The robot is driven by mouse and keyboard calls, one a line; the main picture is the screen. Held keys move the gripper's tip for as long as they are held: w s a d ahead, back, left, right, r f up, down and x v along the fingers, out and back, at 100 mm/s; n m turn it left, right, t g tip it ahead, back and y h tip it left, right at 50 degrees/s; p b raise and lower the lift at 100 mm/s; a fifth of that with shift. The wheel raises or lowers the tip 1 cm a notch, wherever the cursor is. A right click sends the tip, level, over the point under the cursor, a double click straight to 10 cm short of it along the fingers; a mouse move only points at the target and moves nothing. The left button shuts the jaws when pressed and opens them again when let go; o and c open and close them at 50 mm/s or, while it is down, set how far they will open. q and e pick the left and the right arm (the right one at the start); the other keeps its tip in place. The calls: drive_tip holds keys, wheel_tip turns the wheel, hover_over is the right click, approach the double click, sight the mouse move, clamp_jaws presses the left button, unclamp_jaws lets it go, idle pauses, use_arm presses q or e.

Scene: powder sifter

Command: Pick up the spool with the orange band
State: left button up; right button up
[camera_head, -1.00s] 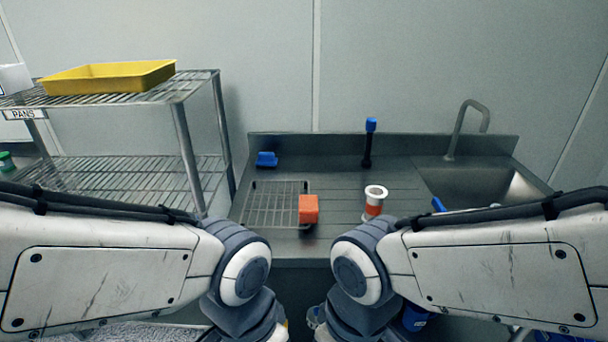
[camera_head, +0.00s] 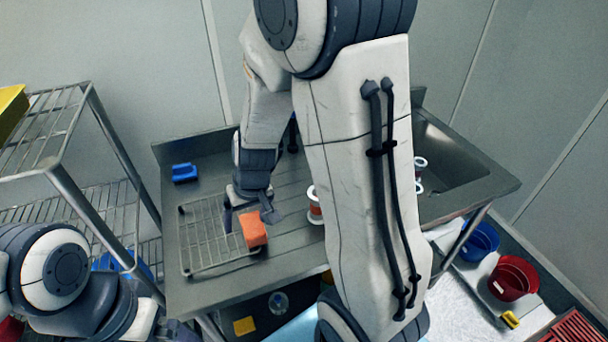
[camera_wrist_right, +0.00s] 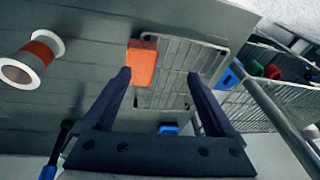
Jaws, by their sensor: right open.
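The spool with the orange band (camera_head: 315,207) stands on the steel counter, partly hidden behind my right arm in the head view. My right gripper (camera_head: 250,214) is open and empty, to the left of the spool in the head view, above the orange block (camera_head: 254,230). In the right wrist view the open jaws (camera_wrist_right: 160,76) have the orange block (camera_wrist_right: 142,66) and wire rack beyond them. My left gripper (camera_head: 181,331) barely shows at the bottom edge.
A wire rack (camera_head: 190,250) lies left of the orange block, with a blue object (camera_head: 185,173) behind it. Another white-flanged spool (camera_head: 420,163) shows near the sink (camera_head: 455,162), partly behind my arm. A wire shelf (camera_head: 68,113) stands at the left. Blue (camera_head: 481,240) and red (camera_head: 508,278) containers sit lower right.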

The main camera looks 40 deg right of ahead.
use_arm(q)
wheel_tip(320, 180, up, 7)
drive_tip(key=p, duration=0.5)
use_arm(e)
drive_tip(key=d+f+m+h, duration=0.1)
drive_tip(key=d+m, duration=0.1)
drive_tip(key=d, duration=0.5)
drive_tip(key=d+m+h, duration=0.1)
drive_tip(key=d+m, duration=0.1)
drive_tip(key=d, duration=0.4)
drive_tip(key=d+f+m+h, duration=0.1)
drive_tip(key=d, duration=0.6)
drive_tip(key=shift+d+f+m+b, duration=0.3)
drive_tip(key=shift+d+m+b, duration=0.05)
drive_tip(key=shift+m, duration=0.05)
drive_tip(key=b+x, duration=0.2)
drive_tip(key=x, duration=0.2)
drive_tip(key=shift+s+b, duration=0.1)
drive_tip(key=shift+b, duration=0.3)
drive_tip(key=b+x, duration=0.3)
drive_tip(key=x, duration=0.3)
drive_tip(key=shift+d+r+b, duration=0.1)
drive_tip(key=shift+b, duration=0.2)
use_arm(q)
wheel_tip(320, 180, down, 7)
drive_tip(key=shift+r, duration=0.15)
use_arm(e)
drive_tip(key=shift+r, duration=0.1)
